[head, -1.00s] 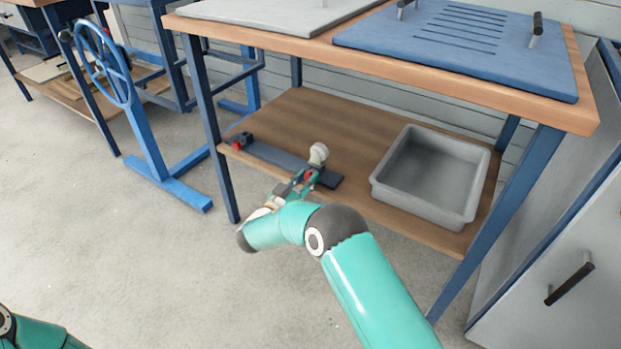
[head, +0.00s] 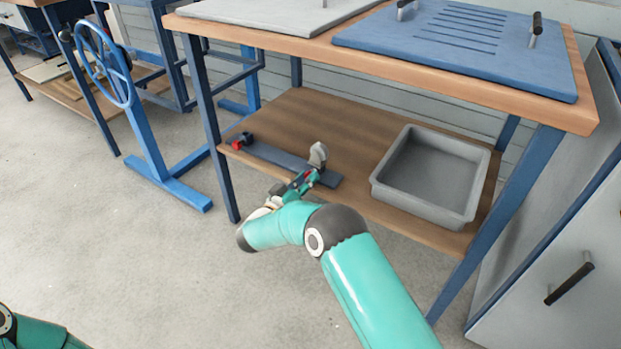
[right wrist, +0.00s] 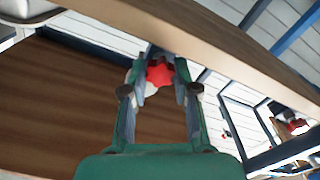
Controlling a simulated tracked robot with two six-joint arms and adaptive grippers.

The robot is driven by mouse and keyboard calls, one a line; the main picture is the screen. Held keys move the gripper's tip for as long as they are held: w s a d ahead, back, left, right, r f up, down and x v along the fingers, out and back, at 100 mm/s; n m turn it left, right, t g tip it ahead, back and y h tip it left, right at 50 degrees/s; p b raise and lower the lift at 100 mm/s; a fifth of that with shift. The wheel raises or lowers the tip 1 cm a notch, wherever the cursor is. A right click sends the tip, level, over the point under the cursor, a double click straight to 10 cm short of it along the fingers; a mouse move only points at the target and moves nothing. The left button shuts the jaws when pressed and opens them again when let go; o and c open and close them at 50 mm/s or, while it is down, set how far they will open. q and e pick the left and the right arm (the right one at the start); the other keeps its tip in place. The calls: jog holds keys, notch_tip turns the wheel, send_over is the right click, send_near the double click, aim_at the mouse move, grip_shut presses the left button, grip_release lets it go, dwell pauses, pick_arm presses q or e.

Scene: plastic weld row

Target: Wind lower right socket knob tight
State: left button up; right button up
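A dark grey bar (head: 272,157) lies along the front of the lower wooden shelf. A small red knob (head: 245,138) is at its left end. At its right end stands a pale rounded piece (head: 318,154). My right gripper (head: 307,178) reaches in from below to this right end. In the right wrist view a red star-shaped knob (right wrist: 160,75) sits between the two fingertips, which close on its sides. Whatever lies behind the knob is mostly hidden. Only part of my left arm shows at the bottom left of the head view; its gripper is out of the picture.
A grey open bin (head: 430,175) stands on the shelf (head: 350,195) to the right. The table top (head: 300,40) is above, and a blue leg (head: 212,130) is left of the bar. A blue wheel stand (head: 150,140) stands farther left. The floor in front is clear.

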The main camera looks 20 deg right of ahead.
jog(key=o, duration=0.5)
jog(key=shift+a+f, duration=0.2)
jog(key=shift+a, duration=0.1)
jog(key=shift+c, duration=0.2)
jog(key=shift+r, duration=0.1)
jog(key=shift+d, duration=0.1)
jog(key=v, duration=1.2)
